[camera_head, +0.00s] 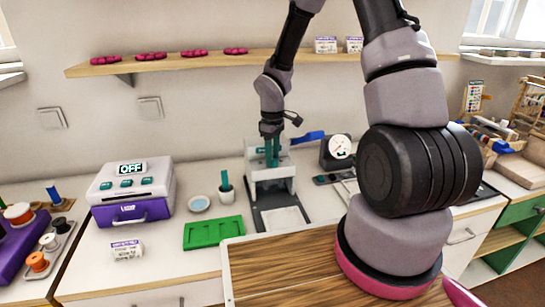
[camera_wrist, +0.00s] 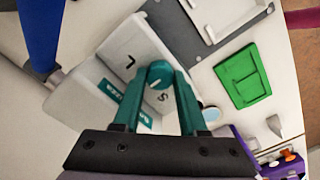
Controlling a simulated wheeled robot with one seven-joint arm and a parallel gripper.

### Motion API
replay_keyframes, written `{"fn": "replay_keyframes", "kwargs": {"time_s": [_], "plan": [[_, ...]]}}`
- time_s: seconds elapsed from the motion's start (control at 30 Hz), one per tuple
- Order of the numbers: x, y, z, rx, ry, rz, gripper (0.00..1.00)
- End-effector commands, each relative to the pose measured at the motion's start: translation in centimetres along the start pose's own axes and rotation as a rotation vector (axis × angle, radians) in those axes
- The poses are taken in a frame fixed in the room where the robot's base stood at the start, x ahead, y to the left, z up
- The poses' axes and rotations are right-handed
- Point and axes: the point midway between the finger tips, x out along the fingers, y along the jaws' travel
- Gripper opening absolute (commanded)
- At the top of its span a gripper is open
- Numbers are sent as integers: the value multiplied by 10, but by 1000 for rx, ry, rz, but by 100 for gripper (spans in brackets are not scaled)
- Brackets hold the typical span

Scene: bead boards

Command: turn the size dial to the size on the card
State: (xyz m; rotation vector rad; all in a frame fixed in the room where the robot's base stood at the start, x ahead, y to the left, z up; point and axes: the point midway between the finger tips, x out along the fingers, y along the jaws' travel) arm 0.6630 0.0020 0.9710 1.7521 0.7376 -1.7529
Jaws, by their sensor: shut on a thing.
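The size dial (camera_wrist: 159,71) is a round teal knob with a pale line on it. It sits on the white head of a press (camera_wrist: 125,50). The letters L and S are printed beside the dial. My gripper (camera_wrist: 158,80) has its two teal fingers on either side of the dial, shut on it. In the head view my gripper (camera_head: 271,155) is at the top of the press (camera_head: 270,180) and hides the dial. A small white card (camera_head: 127,250) with a purple band lies on the counter at the left; its print is too small to read.
A blue lever (camera_head: 308,137) sticks out at the press's right. A gauge (camera_head: 340,148) stands beyond it. A green tray (camera_head: 214,232), a small pot (camera_head: 227,194) and a white-and-purple machine (camera_head: 130,195) showing OFF stand to the left. My arm covers the counter's right part.

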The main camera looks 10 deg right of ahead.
Motion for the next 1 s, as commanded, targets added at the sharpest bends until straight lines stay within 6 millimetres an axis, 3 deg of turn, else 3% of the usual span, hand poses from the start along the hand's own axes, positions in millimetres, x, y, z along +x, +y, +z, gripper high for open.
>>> {"fn": "replay_keyframes", "kwargs": {"time_s": [0.43, 0.47, 0.53, 0.87, 1.0], "plan": [[-1, 1, -1, 12, 3, 1, 0], [-1, 1, -1, 12, 3, 2, 45], [-1, 1, -1, 12, 3, 1, 72], [-1, 0, 0, 12, 1, 1, 72], [-14, 1, -1, 12, 4, 2, 72]]}}
